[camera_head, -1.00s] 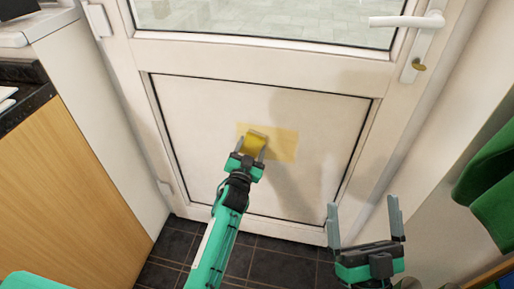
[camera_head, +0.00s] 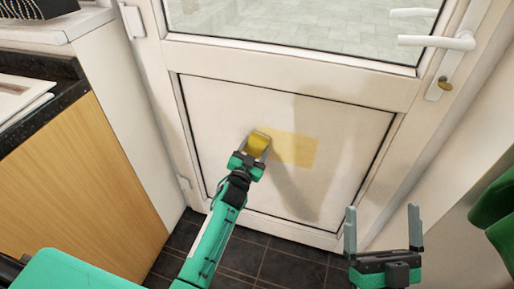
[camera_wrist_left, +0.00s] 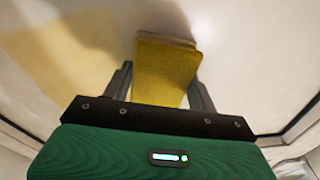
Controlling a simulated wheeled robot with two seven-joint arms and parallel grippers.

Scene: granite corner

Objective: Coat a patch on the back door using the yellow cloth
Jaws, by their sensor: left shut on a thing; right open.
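The back door (camera_head: 225,110) is white, with a glass upper pane and a recessed lower panel. A pale yellow, see-through rectangular patch (camera_head: 296,150) shows on that panel. My left gripper (camera_head: 256,150) is shut on the yellow cloth (camera_head: 258,140), at the patch's left edge. In the left wrist view the folded cloth (camera_wrist_left: 165,70) stands out between both fingers, its far end at the door surface; firm contact is hard to tell. Part of the yellow patch (camera_wrist_left: 70,48) shows left of it there. My right gripper (camera_head: 382,212) is open and empty, low at the right.
A wooden cabinet with a dark worktop (camera_head: 75,70) stands at the left. The door handle (camera_head: 437,42) is at the upper right. A green cloth-like thing (camera_head: 493,205) is at the right edge. Dark floor tiles (camera_head: 285,268) lie below.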

